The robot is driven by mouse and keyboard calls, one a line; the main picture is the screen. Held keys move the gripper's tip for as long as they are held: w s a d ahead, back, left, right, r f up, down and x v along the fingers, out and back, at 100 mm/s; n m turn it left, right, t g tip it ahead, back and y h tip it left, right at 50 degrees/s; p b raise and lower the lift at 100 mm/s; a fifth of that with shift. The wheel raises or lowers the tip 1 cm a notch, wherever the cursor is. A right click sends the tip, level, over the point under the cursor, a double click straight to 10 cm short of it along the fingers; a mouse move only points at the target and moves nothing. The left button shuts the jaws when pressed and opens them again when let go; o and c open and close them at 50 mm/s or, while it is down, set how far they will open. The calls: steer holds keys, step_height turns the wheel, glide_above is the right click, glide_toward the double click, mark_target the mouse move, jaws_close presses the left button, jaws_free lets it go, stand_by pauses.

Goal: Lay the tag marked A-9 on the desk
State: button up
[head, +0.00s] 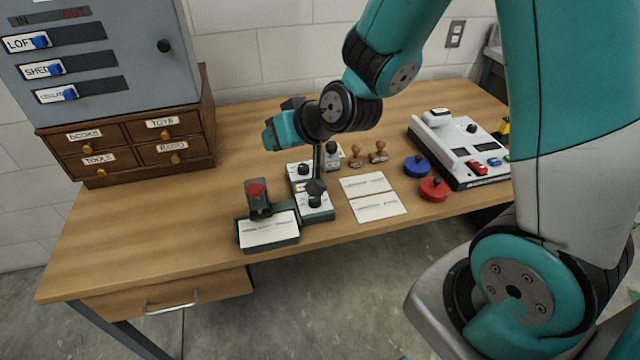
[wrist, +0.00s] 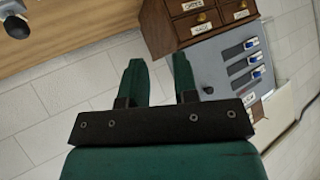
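The wooden desk (head: 190,215) fills the middle of the head view. No tag that I can read as A-9 shows in either view. Two white cards (head: 365,185) lie on the desk, and another white card (head: 268,231) sits on a dark green stamping device; their print is too small to read. My gripper (head: 268,138) is above the desk, pointing left, apart from everything. In the wrist view my gripper (wrist: 158,75) has its two green fingers apart with nothing between them.
A small drawer cabinet (head: 125,170) labelled BOOKS, TOYS, TOOLS and RADIO stands at the left, below a grey IN/OUT slider panel (head: 135,75). Stamps, blue (head: 417,166) and red (head: 434,188) round pads and a white console (head: 465,145) occupy the right. The left front desktop is clear.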

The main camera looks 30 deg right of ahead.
steer(key=s+a+r+n+g, duration=0.2)
steer(key=s+r+g, duration=0.1)
steer(key=s, duration=0.4)
steer(key=s+a+r+n+g, duration=0.2)
steer(key=s+r+g, duration=0.1)
steer(key=s, duration=0.5)
steer(key=s+a+r+n+g, duration=0.1)
steer(key=s+r+n+g, duration=0.1)
steer(key=s, duration=0.6)
steer(key=shift+s+a+r+g, duration=0.15)
steer(key=shift+a+r+g, duration=0.25)
steer(key=shift+r+g, duration=0.5)
